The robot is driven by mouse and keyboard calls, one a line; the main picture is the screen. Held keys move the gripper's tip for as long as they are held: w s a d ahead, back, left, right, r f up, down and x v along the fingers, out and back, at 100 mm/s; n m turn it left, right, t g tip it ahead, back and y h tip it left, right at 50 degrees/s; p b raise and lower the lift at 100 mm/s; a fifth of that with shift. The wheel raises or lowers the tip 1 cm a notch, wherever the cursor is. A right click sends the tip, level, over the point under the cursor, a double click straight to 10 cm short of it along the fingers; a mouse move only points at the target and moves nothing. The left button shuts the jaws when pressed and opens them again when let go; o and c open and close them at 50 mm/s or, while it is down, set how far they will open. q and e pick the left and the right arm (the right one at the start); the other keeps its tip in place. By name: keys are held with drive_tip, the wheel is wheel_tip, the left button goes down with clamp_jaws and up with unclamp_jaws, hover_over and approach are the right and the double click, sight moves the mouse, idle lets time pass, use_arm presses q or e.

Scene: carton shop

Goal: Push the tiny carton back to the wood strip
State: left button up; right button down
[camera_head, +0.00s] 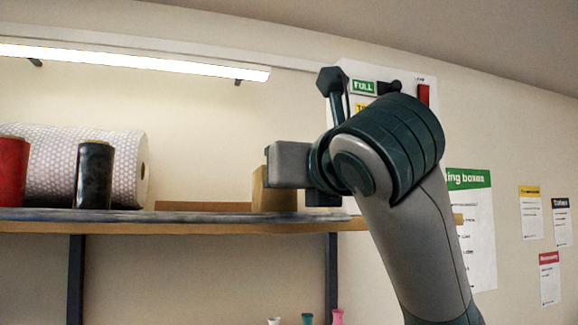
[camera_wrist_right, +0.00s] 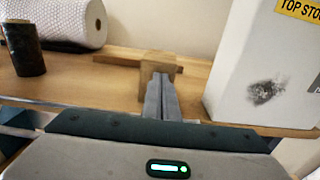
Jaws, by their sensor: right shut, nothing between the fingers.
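The tiny carton (camera_head: 275,200) is a small brown box standing on the shelf, partly hidden by my right gripper in the head view. In the right wrist view the carton (camera_wrist_right: 158,69) stands straight beyond the fingertips. The wood strip (camera_head: 203,206) is a low brown bar on the shelf; in the wrist view the strip (camera_wrist_right: 118,58) runs behind the carton on both sides. I cannot tell whether carton and strip touch. My right gripper (camera_wrist_right: 161,82) is shut and empty, its fingers pointing at the carton's front; contact is unclear. My left gripper is not in view.
In the wrist view a tall white box (camera_wrist_right: 262,75) stands close right of the fingers.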

drive_tip(key=shift+w+a, duration=0.1)
drive_tip(key=shift+w, duration=0.15)
